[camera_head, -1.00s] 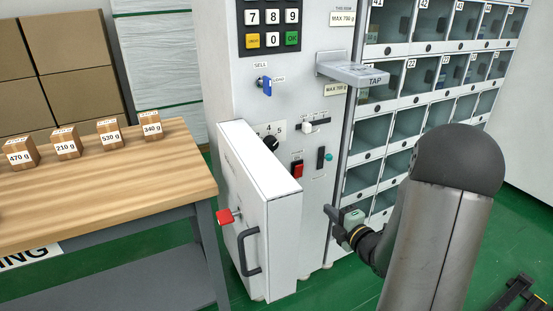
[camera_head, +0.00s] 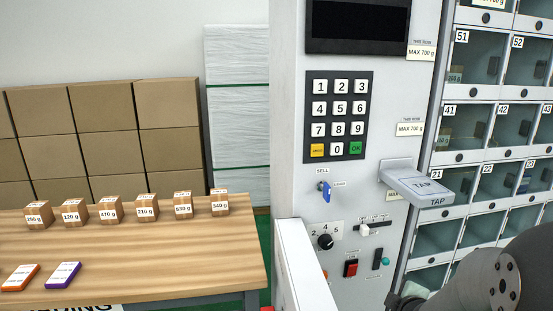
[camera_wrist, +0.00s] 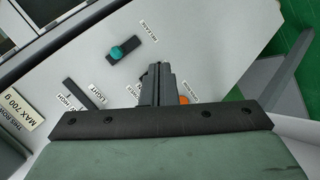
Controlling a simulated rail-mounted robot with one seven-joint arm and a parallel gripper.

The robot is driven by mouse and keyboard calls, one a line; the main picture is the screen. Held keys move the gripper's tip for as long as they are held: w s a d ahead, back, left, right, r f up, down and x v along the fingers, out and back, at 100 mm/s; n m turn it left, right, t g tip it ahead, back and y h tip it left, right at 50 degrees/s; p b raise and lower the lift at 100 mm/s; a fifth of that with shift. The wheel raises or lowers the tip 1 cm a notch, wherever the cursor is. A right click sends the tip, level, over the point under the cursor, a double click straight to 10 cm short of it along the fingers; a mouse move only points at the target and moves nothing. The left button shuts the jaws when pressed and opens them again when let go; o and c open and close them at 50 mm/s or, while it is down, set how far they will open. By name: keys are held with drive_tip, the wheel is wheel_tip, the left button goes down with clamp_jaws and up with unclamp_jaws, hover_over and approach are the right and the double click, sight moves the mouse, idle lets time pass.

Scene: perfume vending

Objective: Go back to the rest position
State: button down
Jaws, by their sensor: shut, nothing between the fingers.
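My gripper shows in the wrist view (camera_wrist: 157,86) with its dark fingers together and nothing between them. It is in front of the machine's light grey control panel (camera_wrist: 200,45). The fingers cover part of the panel near an orange-red control (camera_wrist: 184,100) and a label; I cannot tell whether they touch it. A teal knob (camera_wrist: 116,53) marked RELEASE is up and left of the fingers. In the head view my arm is at the lower right and the fingertips are not clearly seen.
The vending machine has a keypad (camera_head: 338,115), a blue key (camera_head: 326,190), a red switch (camera_head: 350,268) and a protruding TAP shelf (camera_head: 420,182). A white door (camera_head: 303,265) stands out at the front. Glass lockers (camera_head: 470,130) are right. A wooden table (camera_head: 150,245) with small boxes is left.

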drive_tip(key=s+a+r+m+g+p, duration=0.5)
drive_tip(key=s+r, duration=0.4)
drive_tip(key=s, duration=0.2)
drive_tip(key=s+a+r+m+g+y+p, duration=0.1)
drive_tip(key=s+a+r+m+g+p, duration=0.4)
drive_tip(key=s+a+r+p, duration=0.3)
drive_tip(key=s+a+r+m, duration=0.1)
drive_tip(key=s+a+r, duration=0.1)
drive_tip(key=s, duration=0.2)
drive_tip(key=shift+m, duration=0.3)
